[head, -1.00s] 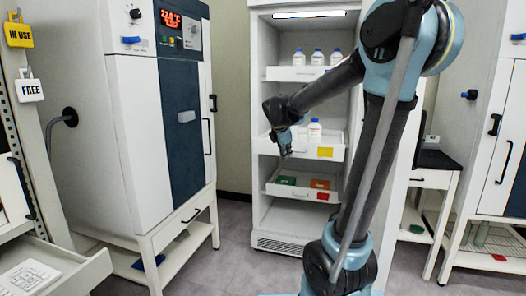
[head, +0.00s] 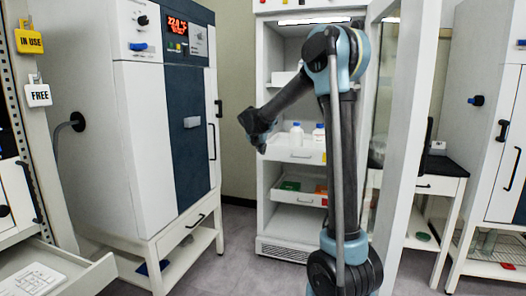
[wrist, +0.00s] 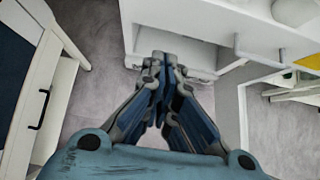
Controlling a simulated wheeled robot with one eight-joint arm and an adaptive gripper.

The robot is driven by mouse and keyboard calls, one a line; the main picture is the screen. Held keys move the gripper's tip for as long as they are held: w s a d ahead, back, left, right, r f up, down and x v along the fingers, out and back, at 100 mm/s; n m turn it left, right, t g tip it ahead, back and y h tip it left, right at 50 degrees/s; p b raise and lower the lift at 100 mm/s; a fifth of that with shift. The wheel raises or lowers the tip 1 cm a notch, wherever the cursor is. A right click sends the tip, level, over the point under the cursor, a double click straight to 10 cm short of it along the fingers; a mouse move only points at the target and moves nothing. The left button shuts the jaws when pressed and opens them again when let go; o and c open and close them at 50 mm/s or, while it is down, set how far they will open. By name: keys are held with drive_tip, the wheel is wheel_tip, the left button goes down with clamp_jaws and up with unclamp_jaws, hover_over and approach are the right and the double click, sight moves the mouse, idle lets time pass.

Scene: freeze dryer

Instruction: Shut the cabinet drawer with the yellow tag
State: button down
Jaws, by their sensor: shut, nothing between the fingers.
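The white drawer with the yellow tag (head: 278,152) is pulled out of the tall open cabinet, at mid height. Its yellow tag (head: 324,157) is at the right of its front, partly hidden by my arm, and bottles with blue caps stand in it. In the wrist view, its front (wrist: 275,35) with the bar handle and yellow tag (wrist: 309,61) is at the upper right. My gripper (head: 262,147) is at the drawer's left front in the head view. In the wrist view, my gripper (wrist: 161,58) is shut and empty, left of the handle; contact cannot be told.
A lower drawer (head: 297,197) with green and orange boxes is also out. A white and dark blue machine (head: 150,130) stands left. The cabinet's open door (head: 412,130) stands out at right. Another open drawer (head: 95,276) is at lower left. Grey floor lies between.

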sight(270, 158)
drive_tip(key=shift+w+d+f, duration=0.45)
drive_tip(key=shift+w+f, duration=0.4)
drive_tip(key=shift+w, duration=0.6)
drive_tip(key=shift+w+d+f, duration=0.5)
drive_tip(key=shift+w+f, duration=0.3)
drive_tip(key=shift+w, duration=0.6)
drive_tip(key=shift+w+d+f, duration=0.45)
drive_tip(key=shift+w+f, duration=0.4)
drive_tip(key=shift+w, duration=0.6)
